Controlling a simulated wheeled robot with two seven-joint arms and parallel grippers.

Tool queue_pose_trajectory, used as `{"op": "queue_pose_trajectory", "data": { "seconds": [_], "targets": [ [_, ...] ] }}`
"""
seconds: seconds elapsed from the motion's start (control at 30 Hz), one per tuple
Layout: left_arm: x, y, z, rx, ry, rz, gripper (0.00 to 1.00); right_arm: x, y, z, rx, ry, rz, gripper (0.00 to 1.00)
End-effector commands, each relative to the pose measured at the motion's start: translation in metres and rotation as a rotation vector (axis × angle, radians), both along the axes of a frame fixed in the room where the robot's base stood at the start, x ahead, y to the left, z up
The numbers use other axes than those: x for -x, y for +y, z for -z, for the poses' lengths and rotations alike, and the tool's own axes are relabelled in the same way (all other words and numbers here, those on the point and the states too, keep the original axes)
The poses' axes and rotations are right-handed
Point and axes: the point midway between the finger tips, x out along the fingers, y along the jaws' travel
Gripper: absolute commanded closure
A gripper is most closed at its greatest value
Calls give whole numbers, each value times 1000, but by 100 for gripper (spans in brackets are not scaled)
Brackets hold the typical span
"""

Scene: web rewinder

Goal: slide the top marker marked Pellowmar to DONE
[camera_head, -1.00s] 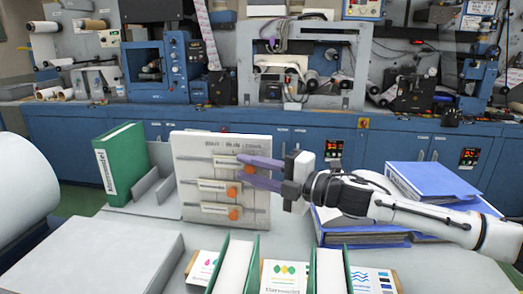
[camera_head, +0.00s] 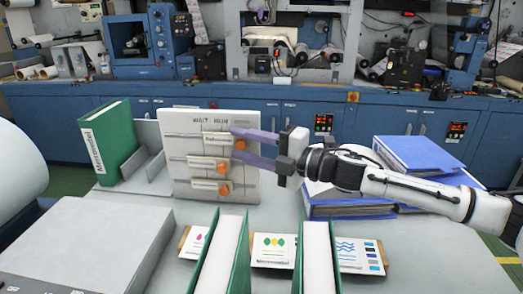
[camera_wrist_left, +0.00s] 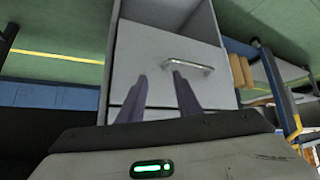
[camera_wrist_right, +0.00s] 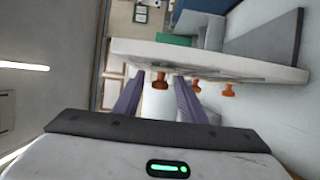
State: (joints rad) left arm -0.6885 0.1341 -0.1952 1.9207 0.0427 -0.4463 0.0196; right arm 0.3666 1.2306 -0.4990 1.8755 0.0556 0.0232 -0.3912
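The upright white board (camera_head: 180,195) in the head view carries three horizontal slots, each with a labelled marker and an orange knob. The top marker (camera_head: 217,139) bears a label that looks like Pellowmar, partly hidden; its knob (camera_head: 240,143) is towards the right of its slot. My right gripper (camera_head: 235,143) is open, its purple fingers above and below this knob. The right wrist view shows a knob (camera_wrist_right: 160,80) between the fingertips with gaps on both sides. My left gripper (camera_wrist_left: 157,75) is open and empty, away from the board.
The middle marker's knob (camera_head: 240,168) or lower finger area is crowded; the bottom knob (camera_head: 224,188) is lower. A green binder (camera_head: 107,140) stands left, blue binders (camera_head: 350,207) lie right. A drawer handle (camera_wrist_left: 188,65) shows below my left gripper.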

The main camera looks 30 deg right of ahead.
Motion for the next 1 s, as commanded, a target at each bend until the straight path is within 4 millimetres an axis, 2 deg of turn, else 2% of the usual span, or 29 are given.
{"op": "queue_pose_trajectory", "data": {
  "seconds": [0.2, 0.67, 1.0],
  "targets": [
    [-2, -2, 12, -1, -4, 6, 69, 17, -9, 7, 2, 6, 0, 62],
    [-4, -7, 19, 0, -6, 18, 69, 43, -22, 5, 4, 6, -1, 62],
    [-7, -8, 7, 4, -16, 14, 69, 61, -30, 2, -1, 6, -1, 62]
  ]
}}
